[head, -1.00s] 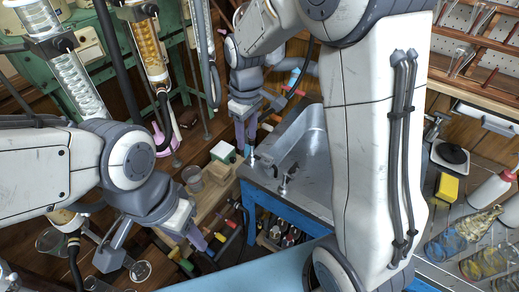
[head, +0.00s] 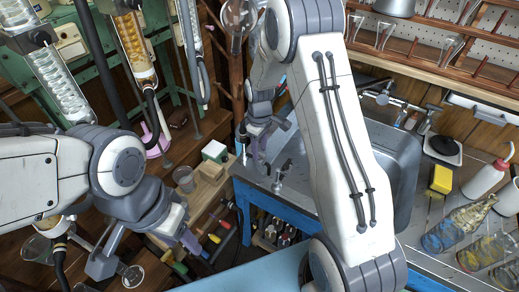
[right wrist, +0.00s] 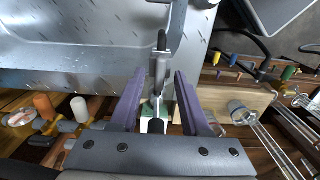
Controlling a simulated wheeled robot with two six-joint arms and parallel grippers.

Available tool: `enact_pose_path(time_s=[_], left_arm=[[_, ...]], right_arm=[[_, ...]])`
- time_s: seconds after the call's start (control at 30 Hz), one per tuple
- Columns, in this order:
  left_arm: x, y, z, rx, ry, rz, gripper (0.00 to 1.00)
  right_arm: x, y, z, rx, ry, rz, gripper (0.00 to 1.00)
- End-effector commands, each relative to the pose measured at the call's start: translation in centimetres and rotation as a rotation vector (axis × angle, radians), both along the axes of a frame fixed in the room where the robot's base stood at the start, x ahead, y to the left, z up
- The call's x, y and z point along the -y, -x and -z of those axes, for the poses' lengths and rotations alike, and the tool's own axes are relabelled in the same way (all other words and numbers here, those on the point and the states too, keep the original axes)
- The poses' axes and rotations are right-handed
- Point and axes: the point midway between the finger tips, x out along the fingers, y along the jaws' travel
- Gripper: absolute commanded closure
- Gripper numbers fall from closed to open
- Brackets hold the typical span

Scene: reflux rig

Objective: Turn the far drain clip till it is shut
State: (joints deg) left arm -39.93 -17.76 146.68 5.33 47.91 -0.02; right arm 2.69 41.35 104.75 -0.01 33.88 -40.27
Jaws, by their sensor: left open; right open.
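Two small metal drain clips stand along the left edge of the grey sink bench in the head view. The far drain clip (head: 244,151) is beside my right gripper (head: 252,152), partly hidden by it. The near drain clip (head: 281,174) stands apart, closer to me. My left gripper (head: 178,238) is open and empty, low at the left, away from both clips.
The sink basin (head: 398,150) lies right of the clips, partly behind my right arm. A wooden block with a green and white box (head: 214,151) and a grey cup (head: 184,179) stands left of the bench. Glass columns (head: 58,85) hang at upper left.

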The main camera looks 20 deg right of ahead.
Motion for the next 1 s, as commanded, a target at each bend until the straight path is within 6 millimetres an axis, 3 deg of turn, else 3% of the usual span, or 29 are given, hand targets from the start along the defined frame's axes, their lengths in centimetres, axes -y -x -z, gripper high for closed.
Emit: enact_pose_path(time_s=[0.3, 0.33, 0.43, 0.47, 1.0], left_arm=[[0.0, 0.0, 0.0, 0.0, 0.0, 0.0, 0.5], [0.0, 0.0, 0.0, 0.0, 0.0, 0.0, 0.5], [0.0, 0.0, 0.0, 0.0, 0.0, 0.0, 0.5], [0.0, 0.0, 0.0, 0.0, 0.0, 0.0, 0.5], [0.0, 0.0, -0.58, 0.0, 0.0, 0.0, 0.5]], right_arm=[[0.0, 0.03, 0.4, 0.0, 0.0, 0.0, 0.54], [0.0, 0.03, 0.4, 0.0, 0.0, 0.0, 0.58], [0.0, 0.03, 0.39, 0.0, 0.0, 0.0, 0.96], [-0.01, 0.03, 0.39, 0.0, 0.0, 0.0, 1.0], [-0.02, 0.02, 0.23, -0.001, 0.0, 0.106, 1.0]])
